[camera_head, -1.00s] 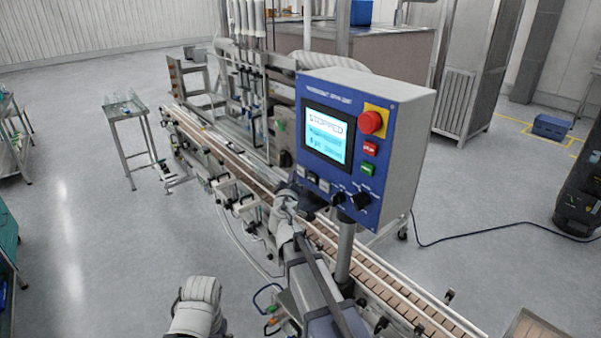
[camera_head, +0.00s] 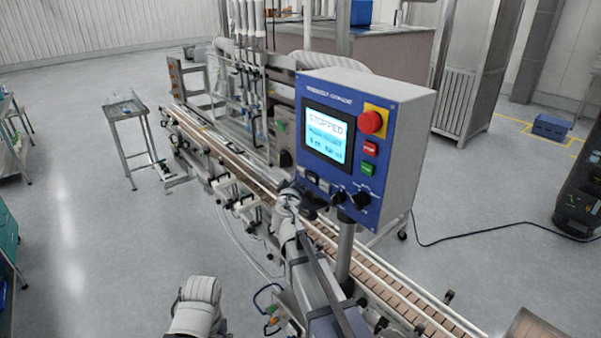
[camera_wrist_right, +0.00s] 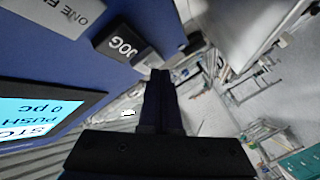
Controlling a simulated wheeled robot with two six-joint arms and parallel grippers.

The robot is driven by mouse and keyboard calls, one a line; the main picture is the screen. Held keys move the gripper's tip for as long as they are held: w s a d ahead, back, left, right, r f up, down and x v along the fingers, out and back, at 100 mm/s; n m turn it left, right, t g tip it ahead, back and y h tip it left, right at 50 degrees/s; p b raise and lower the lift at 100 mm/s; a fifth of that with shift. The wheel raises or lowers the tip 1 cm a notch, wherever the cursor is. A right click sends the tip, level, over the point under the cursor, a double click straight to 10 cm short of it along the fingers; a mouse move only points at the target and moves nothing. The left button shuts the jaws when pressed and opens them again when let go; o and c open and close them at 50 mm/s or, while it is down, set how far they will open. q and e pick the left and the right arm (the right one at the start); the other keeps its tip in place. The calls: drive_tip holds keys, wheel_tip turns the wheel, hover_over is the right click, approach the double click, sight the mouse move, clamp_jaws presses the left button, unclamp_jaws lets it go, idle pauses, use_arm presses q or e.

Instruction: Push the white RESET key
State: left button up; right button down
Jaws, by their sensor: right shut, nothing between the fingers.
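The blue control panel (camera_head: 385,97) stands on a post, with a row of small keys below its lit screen (camera_head: 326,136), which reads STOPPED. In the right wrist view a light key (camera_wrist_right: 146,61), lettering unreadable, lies beyond the black JOG key (camera_wrist_right: 122,45); it appears to be the white RESET key. My right gripper (camera_wrist_right: 160,74) is shut and empty, its dark fingertips close beside that light key. I cannot tell whether they touch it. In the head view the right gripper (camera_head: 304,191) is at the panel's lower left corner.
A grey key (camera_wrist_right: 60,14) marked ONE F... sits past JOG. The red emergency stop (camera_head: 371,122), red STOP key (camera_head: 370,149), green key (camera_head: 367,169) and black knobs (camera_head: 361,200) are to the right. The conveyor (camera_head: 232,157) runs below the panel.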

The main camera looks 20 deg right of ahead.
drive_tip(key=shift+w+d, duration=0.15)
drive_tip(key=shift+d, duration=0.3)
idle(0.5)
drive_tip(key=shift+a, duration=0.15)
drive_tip(key=shift+s+a, duration=0.3)
drive_tip(key=shift+a, duration=0.35)
drive_tip(key=a, duration=0.1)
drive_tip(key=s+a, duration=0.1)
drive_tip(key=a, duration=0.2)
drive_tip(key=shift+s+a, duration=0.35)
idle(0.3)
idle(0.5)
